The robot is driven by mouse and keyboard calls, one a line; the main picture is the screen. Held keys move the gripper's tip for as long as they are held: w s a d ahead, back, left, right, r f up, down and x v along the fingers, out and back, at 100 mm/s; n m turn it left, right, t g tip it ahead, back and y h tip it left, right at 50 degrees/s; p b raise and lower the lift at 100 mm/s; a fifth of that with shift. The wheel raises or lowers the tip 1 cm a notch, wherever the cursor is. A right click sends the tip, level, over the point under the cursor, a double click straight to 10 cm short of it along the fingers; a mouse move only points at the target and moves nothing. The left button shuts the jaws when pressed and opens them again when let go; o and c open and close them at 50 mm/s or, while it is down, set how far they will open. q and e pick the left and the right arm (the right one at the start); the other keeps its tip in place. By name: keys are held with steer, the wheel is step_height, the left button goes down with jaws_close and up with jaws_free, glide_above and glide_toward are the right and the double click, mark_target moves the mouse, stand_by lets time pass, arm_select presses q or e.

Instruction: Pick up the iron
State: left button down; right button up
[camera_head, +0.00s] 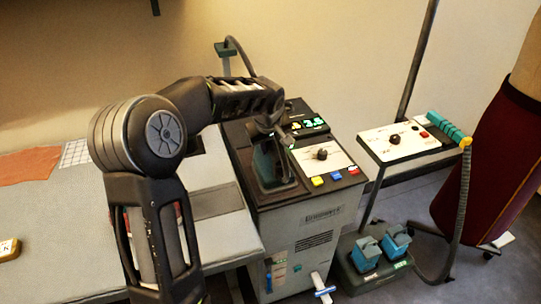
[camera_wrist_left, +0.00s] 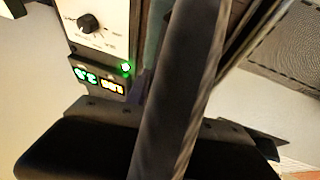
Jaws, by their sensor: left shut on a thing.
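The iron (camera_head: 268,168) is a dark, greenish-black body on or just above the top of the grey steam station (camera_head: 310,215) in the head view. I cannot tell whether it touches the station top. My left arm reaches over from the left, and its gripper (camera_head: 272,124) is shut on the iron's upper part. In the left wrist view a dark bar, seemingly the iron's handle (camera_wrist_left: 192,80), runs down the middle and hides part of the station. My right gripper is in neither view.
The station's control panel (camera_head: 325,157) with knob and coloured buttons lies just right of the iron. A second panel (camera_head: 405,140) on a stand, a grey hose (camera_head: 461,200) and a dark red dress form (camera_head: 490,165) stand further right. The pale table (camera_head: 60,240) is mostly clear.

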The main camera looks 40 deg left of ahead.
arm_select(q)
step_height(320, 180, up, 10)
steer(key=shift+r+b, duration=0.1)
steer(key=shift+b, duration=0.35)
stand_by(0.7)
